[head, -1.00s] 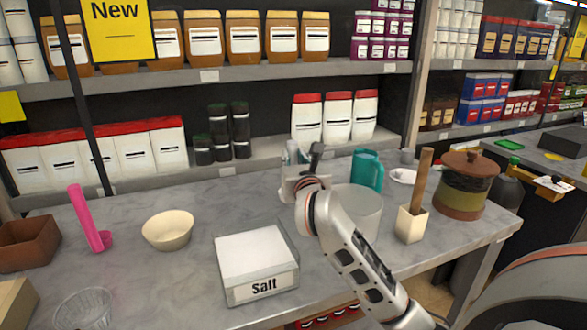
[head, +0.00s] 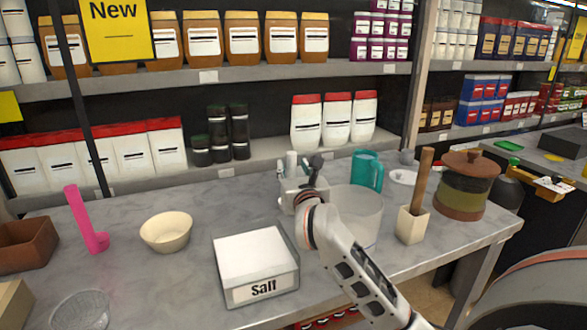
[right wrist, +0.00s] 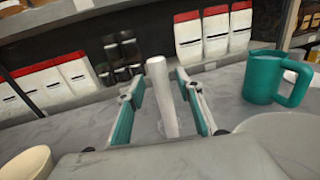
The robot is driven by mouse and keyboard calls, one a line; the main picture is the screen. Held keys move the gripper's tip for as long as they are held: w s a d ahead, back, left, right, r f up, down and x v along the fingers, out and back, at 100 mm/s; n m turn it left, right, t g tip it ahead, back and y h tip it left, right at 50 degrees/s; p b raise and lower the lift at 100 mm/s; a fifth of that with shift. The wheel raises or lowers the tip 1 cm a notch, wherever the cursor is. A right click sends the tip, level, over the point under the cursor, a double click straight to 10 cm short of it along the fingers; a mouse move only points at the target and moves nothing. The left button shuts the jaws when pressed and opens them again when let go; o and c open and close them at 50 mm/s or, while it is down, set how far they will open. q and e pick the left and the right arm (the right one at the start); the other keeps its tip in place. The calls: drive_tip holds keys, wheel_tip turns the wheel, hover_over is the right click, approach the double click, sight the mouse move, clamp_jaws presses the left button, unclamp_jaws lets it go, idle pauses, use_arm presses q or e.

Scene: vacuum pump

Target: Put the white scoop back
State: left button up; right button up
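A white upright handle, likely the white scoop's (right wrist: 162,95), stands between the fingers of my right gripper (right wrist: 162,100) in the right wrist view. The teal-padded fingers are apart, with gaps beside the handle, so they look open around it. In the head view my right gripper (head: 304,180) is above the back of the table, beside a clear container. A white upright piece (head: 291,164) shows at its left. The scoop's lower end is hidden or too unclear to tell. My left gripper is not in view.
A box labelled Salt (head: 256,265) stands at the front, with a cream bowl (head: 166,232) and pink scoop (head: 86,220) to its left. A clear container (head: 362,212), teal mug (head: 367,170) and brown-lidded pot (head: 464,185) stand to the right. Shelves rise behind.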

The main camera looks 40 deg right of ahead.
drive_tip(key=shift+r, duration=0.25)
drive_tip(key=v, duration=1.2)
